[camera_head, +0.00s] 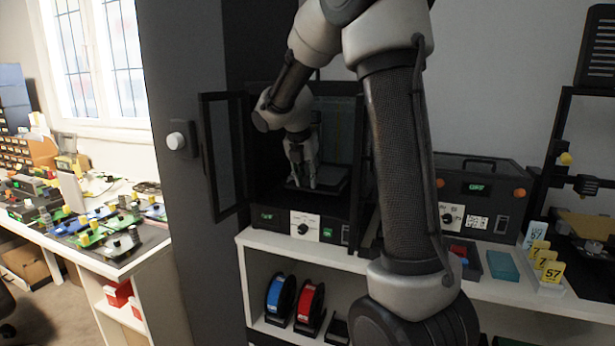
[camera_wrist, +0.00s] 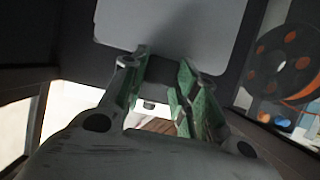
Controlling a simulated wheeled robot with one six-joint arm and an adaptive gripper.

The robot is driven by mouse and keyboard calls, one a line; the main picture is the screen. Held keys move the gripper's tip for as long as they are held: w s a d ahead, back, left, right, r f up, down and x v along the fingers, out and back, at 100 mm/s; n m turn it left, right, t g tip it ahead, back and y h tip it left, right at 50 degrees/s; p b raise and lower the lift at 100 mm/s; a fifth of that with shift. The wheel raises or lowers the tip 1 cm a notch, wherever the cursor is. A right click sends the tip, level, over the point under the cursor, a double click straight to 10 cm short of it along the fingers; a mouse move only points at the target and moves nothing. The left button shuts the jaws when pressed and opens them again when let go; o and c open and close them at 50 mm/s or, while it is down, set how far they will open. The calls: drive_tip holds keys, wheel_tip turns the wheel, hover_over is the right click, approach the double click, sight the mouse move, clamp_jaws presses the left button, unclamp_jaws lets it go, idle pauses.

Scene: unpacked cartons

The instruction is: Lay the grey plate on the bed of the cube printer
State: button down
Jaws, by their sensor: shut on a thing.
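The cube printer (camera_head: 268,216) is a black box on the white shelf, with its glazed door (camera_head: 226,155) swung open to the left. My gripper (camera_head: 303,184) reaches in through the open front, pointing down. In the wrist view my gripper (camera_wrist: 164,75) has its green-padded fingers shut on a dark tab at the edge of the grey plate (camera_wrist: 170,28). The plate also shows small in the head view (camera_head: 328,180), low inside the chamber. The bed is hard to make out, and I cannot tell whether the plate touches it.
A second printer-like machine (camera_head: 482,188) stands to the right, partly behind my arm. Blue (camera_head: 280,297) and red (camera_head: 310,303) spools sit on the lower shelf. An orange-and-black spool (camera_wrist: 285,60) shows in the wrist view. The chamber walls are close around my gripper.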

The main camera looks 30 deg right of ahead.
drive_tip(key=shift+w+d, duration=0.2)
idle(0.3)
drive_tip(key=shift+x, duration=0.95)
drive_tip(key=c, duration=1)
unclamp_jaws()
drive_tip(key=shift+a+f, duration=0.1)
drive_tip(key=shift+a, duration=0.1)
drive_tip(key=shift+s, duration=0.1)
drive_tip(key=shift+a, duration=0.1)
